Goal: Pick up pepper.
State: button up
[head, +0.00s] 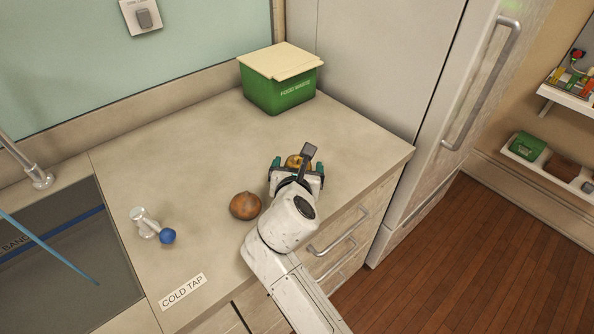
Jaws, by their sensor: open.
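A yellow-orange pepper (292,161) lies on the counter, mostly hidden behind my gripper. My gripper (297,165) is open, with one teal-tipped finger to the left of the pepper and the other to its right. I cannot tell whether either finger touches it. The wrist and a dark part of the gripper cover much of the pepper's near side.
A green food waste bin (281,92) with a cream lid stands behind. A tap with a blue knob (168,236) and a sink (70,262) are left. The counter's right end (385,150) is clear.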

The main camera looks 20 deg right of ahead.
jog(key=shift+c, duration=0.2)
jog(key=c, duration=1.1)
